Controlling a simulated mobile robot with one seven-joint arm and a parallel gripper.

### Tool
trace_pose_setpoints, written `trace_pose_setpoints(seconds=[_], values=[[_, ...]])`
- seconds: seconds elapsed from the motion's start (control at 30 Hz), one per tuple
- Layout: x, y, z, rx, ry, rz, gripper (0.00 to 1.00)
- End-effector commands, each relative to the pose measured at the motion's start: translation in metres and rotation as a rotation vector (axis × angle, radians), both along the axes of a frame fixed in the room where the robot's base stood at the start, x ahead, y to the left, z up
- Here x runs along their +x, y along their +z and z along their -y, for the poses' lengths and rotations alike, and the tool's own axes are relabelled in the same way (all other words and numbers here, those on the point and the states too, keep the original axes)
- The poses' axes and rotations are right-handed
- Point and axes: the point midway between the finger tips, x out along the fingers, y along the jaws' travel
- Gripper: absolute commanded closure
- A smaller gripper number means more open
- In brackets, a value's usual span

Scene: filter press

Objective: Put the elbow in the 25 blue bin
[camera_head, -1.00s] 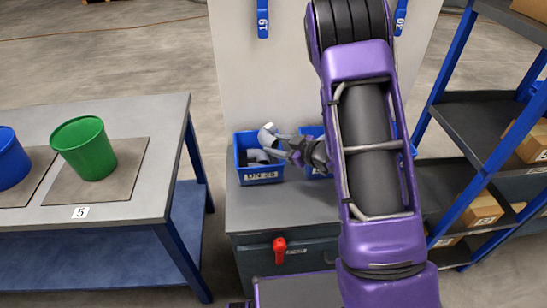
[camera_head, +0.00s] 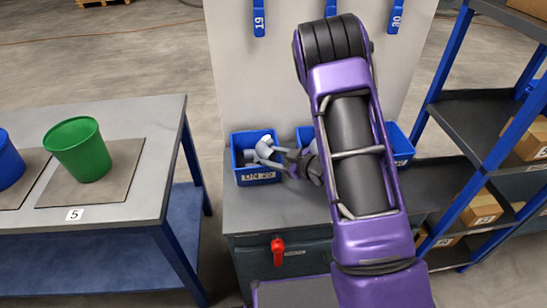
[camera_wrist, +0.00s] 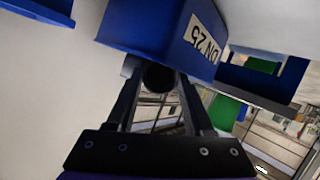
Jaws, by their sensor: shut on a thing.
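The blue bin (camera_head: 257,177) with a label that reads DN 25 in the wrist view (camera_wrist: 150,28) stands on the grey bench, left of other blue bins. My gripper (camera_head: 272,151) reaches in from the right at the bin's right rim. In the wrist view my gripper (camera_wrist: 157,72) is shut on the elbow (camera_wrist: 157,77), which shows as a dark round end between the fingertips. In the head view the light grey elbow (camera_head: 265,143) is over or just inside the bin's opening; its exact depth is unclear.
A second blue bin (camera_head: 304,134) is beside it, partly behind my arm, and another (camera_head: 401,145) lies right. A red handle (camera_head: 278,250) is on the bench front. A table with a green bucket (camera_head: 80,150) stands left; shelving (camera_head: 468,125) stands right.

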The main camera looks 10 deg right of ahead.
Motion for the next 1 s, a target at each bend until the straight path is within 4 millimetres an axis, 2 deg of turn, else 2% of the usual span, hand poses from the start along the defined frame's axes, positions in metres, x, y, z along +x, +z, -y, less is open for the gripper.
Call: trace_pose_setpoints(seconds=[0.03, 0.13, 0.17, 0.23, 0.77, 0.97, 1.0], values=[[-0.001, -0.007, 0.001, -0.006, -0.002, -0.007, 1.0], [-0.001, -0.007, 0.001, -0.007, -0.001, -0.009, 1.0], [-0.002, -0.007, 0.001, -0.008, -0.001, -0.01, 0.46], [-0.002, -0.008, 0.001, -0.01, -0.001, -0.012, 0.35], [-0.005, -0.011, 0.0, -0.011, 0.001, -0.02, 0.35], [-0.005, 0.005, -0.001, -0.01, 0.003, -0.02, 0.35], [-0.008, 0.006, 0.004, -0.01, -0.001, -0.021, 0.35]])
